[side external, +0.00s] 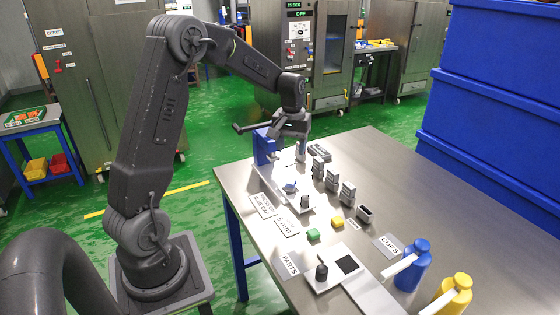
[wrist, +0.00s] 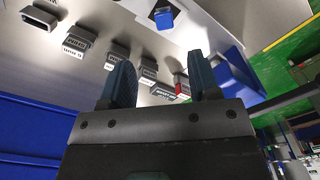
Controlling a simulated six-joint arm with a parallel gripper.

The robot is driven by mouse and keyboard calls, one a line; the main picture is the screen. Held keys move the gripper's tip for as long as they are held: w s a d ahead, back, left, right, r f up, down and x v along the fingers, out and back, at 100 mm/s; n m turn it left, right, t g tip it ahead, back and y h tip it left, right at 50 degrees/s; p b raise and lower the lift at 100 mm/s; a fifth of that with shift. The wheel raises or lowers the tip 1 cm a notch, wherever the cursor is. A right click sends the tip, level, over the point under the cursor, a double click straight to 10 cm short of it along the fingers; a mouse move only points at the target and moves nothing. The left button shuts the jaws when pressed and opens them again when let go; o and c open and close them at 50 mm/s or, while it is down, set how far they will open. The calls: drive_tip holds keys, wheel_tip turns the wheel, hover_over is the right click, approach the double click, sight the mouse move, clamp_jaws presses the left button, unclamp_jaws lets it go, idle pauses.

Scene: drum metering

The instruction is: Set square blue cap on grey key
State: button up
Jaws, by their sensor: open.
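The square blue cap (side external: 290,187) is at the pale plate behind a dark knob-like piece (side external: 305,201). It also shows at the top of the wrist view (wrist: 164,19), where it looks tilted. Whether it rests on a grey key beneath is too small to tell. I cannot single out the grey key for certain. My gripper (side external: 300,148) is over the far end of the bench, beyond the blue cap and apart from it. In the wrist view its two fingers (wrist: 160,80) are spread, with no object held between them.
Several grey blocks (side external: 332,181) stand in a row right of the plate. A blue upright block (side external: 264,146) is close to my gripper. Green (side external: 313,235) and yellow (side external: 337,221) caps lie nearer the front. Blue (side external: 413,265) and yellow (side external: 452,295) bottles stand front right.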

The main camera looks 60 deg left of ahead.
drive_tip(key=s+d+r+m+t, duration=0.1)
drive_tip(key=s+d+r+m, duration=0.25)
drive_tip(key=d+r, duration=0.5)
drive_tip(key=s+d+r+m+t, duration=0.2)
drive_tip(key=s+d+m+t, duration=0.2)
drive_tip(key=s+d, duration=1)
drive_tip(key=s+m, duration=0.1)
drive_tip(key=s, duration=0.2)
drive_tip(key=shift+r, duration=0.4)
